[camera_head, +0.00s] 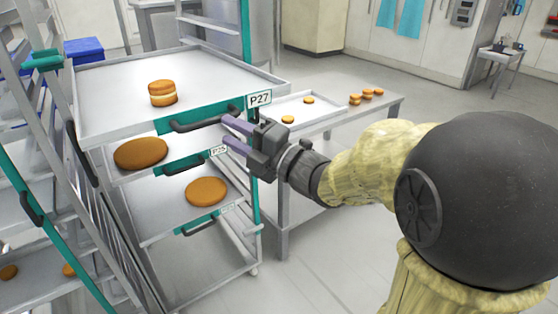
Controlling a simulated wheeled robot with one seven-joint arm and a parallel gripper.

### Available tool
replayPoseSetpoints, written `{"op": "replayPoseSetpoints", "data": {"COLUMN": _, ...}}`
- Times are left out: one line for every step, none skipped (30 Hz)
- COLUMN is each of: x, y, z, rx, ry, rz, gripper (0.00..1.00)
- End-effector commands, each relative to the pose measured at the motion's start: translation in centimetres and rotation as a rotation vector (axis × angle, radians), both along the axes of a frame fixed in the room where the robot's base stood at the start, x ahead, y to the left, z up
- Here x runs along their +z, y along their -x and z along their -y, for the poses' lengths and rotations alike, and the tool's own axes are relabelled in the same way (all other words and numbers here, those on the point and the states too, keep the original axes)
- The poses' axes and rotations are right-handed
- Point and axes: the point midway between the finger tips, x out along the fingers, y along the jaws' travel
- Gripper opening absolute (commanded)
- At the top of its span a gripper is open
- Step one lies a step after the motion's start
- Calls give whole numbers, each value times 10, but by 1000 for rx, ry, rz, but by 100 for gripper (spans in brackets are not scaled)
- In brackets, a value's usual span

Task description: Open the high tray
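The high tray (115,90) is the top tray of a metal rack with teal posts. It carries a sandwiched round (162,94) with a pale filling. Its front has a teal strip with a dark handle (196,124) and a label P27 (259,99). My gripper (228,133) is at the right end of this front, just below the label. Its two purple fingers are spread apart and point left toward the handle. Nothing shows between the fingers. I cannot tell whether a finger touches the handle.
Lower trays hold large brown rounds (141,153), (207,191) and have dark handles. A table (340,116) with several small rounds stands behind my gripper. Another rack (40,190) stands at the left. The floor (330,255) at lower middle is clear.

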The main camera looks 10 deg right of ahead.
Motion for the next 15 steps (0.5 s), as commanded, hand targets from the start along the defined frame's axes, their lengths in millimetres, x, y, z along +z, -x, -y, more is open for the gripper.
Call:
{"op": "replayPoseSetpoints", "data": {"x": -4, "y": 6, "z": 9, "rx": -4, "ry": 1, "rz": 1, "gripper": 36}}
{"op": "replayPoseSetpoints", "data": {"x": -5, "y": 10, "z": 14, "rx": -5, "ry": 0, "rz": 1, "gripper": 36}}
{"op": "replayPoseSetpoints", "data": {"x": -6, "y": 16, "z": 19, "rx": -4, "ry": 1, "rz": 3, "gripper": 36}}
{"op": "replayPoseSetpoints", "data": {"x": -7, "y": 20, "z": 24, "rx": -5, "ry": 0, "rz": 1, "gripper": 36}}
{"op": "replayPoseSetpoints", "data": {"x": -8, "y": 24, "z": 28, "rx": -5, "ry": 0, "rz": 1, "gripper": 36}}
{"op": "replayPoseSetpoints", "data": {"x": -9, "y": 29, "z": 34, "rx": -4, "ry": 0, "rz": 2, "gripper": 36}}
{"op": "replayPoseSetpoints", "data": {"x": -11, "y": 33, "z": 38, "rx": -4, "ry": 1, "rz": 1, "gripper": 36}}
{"op": "replayPoseSetpoints", "data": {"x": -12, "y": 37, "z": 43, "rx": -5, "ry": 0, "rz": 0, "gripper": 36}}
{"op": "replayPoseSetpoints", "data": {"x": -13, "y": 42, "z": 48, "rx": -4, "ry": 1, "rz": 2, "gripper": 36}}
{"op": "replayPoseSetpoints", "data": {"x": -14, "y": 46, "z": 53, "rx": -5, "ry": 0, "rz": 2, "gripper": 36}}
{"op": "replayPoseSetpoints", "data": {"x": -16, "y": 50, "z": 57, "rx": -5, "ry": 1, "rz": 0, "gripper": 36}}
{"op": "replayPoseSetpoints", "data": {"x": -17, "y": 55, "z": 62, "rx": -4, "ry": -1, "rz": 0, "gripper": 36}}
{"op": "replayPoseSetpoints", "data": {"x": -18, "y": 58, "z": 66, "rx": -3, "ry": 0, "rz": 0, "gripper": 36}}
{"op": "replayPoseSetpoints", "data": {"x": -18, "y": 61, "z": 69, "rx": -4, "ry": 1, "rz": 1, "gripper": 36}}
{"op": "replayPoseSetpoints", "data": {"x": -19, "y": 65, "z": 73, "rx": -3, "ry": 2, "rz": 1, "gripper": 36}}
